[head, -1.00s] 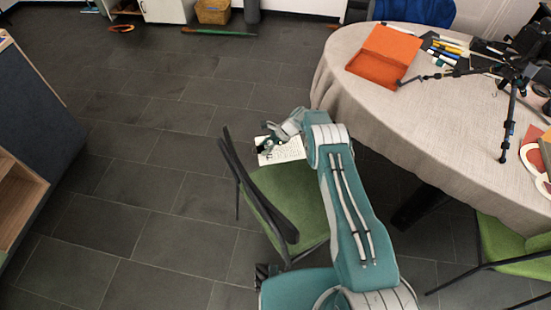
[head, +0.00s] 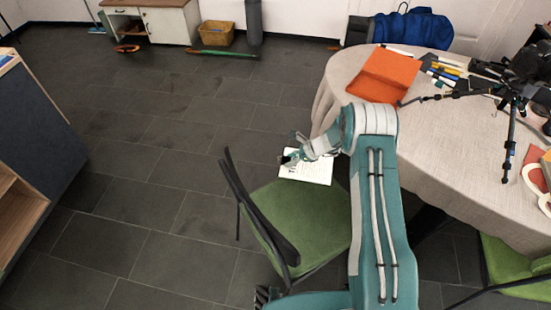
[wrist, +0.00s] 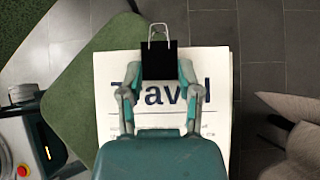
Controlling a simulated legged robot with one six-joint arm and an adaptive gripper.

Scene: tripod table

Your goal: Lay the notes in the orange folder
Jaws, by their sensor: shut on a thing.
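The notes (head: 318,170) are white sheets with printed text. In the wrist view the notes (wrist: 218,75) show the large heading "Travel", with a black clip at their edge.
A green chair (head: 300,220) stands beside the table. A black tripod (head: 510,95) stands on the table, its leg reaching close to the folder. Pens (head: 445,70) lie right of the folder. A blue bag (head: 415,28) is behind the table. Open floor lies left.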

